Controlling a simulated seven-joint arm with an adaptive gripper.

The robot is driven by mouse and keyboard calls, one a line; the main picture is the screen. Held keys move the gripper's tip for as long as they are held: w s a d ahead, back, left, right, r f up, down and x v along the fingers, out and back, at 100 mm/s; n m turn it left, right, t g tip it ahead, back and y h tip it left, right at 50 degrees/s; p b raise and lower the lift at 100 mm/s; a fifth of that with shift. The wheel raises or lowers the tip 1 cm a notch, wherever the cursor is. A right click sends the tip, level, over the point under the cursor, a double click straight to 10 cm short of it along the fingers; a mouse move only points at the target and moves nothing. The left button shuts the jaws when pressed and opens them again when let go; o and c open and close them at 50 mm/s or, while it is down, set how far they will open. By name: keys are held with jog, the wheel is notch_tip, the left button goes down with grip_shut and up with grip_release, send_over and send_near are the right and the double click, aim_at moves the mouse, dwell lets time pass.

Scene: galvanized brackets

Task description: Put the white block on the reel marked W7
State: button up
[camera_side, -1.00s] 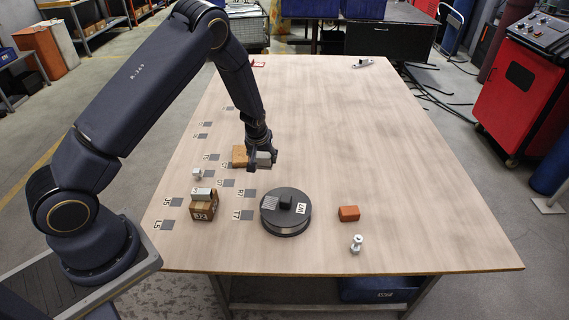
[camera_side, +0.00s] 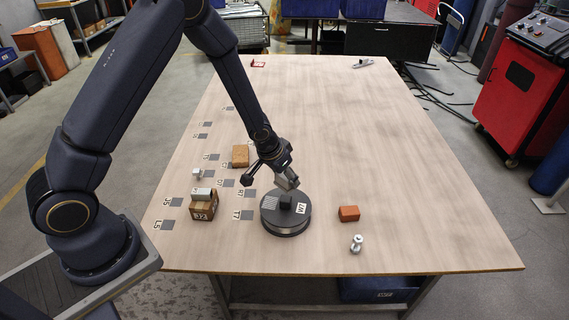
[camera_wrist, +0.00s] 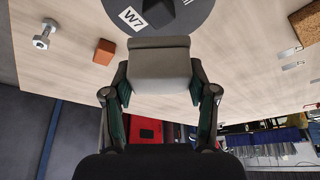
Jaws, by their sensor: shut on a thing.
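My gripper (camera_side: 270,178) is shut on a pale grey-white block (camera_side: 287,182), held tilted in the air just behind the reel in the side view. In the wrist view the white block (camera_wrist: 160,68) sits between the two fingers (camera_wrist: 160,98). The reel marked W7 (camera_side: 286,222) is a dark round disc lying flat on the table, with a W7 label on top. A small black piece (camera_side: 286,201) stands at its middle. The reel (camera_wrist: 190,22) shows in the wrist view beyond the block, which appears apart from it.
A cardboard box (camera_side: 203,210) with a grey piece (camera_side: 201,193) on top stands left of the reel. An orange-brown block (camera_side: 349,214) and a metal bolt (camera_side: 356,243) lie right of it. A tan block (camera_side: 240,156) is behind. The table's right side is clear.

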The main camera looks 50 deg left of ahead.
aim_at(286, 198)
jog(key=shift+f, duration=2.55)
jog(key=shift+f, duration=0.15)
jog(key=o, duration=1.2)
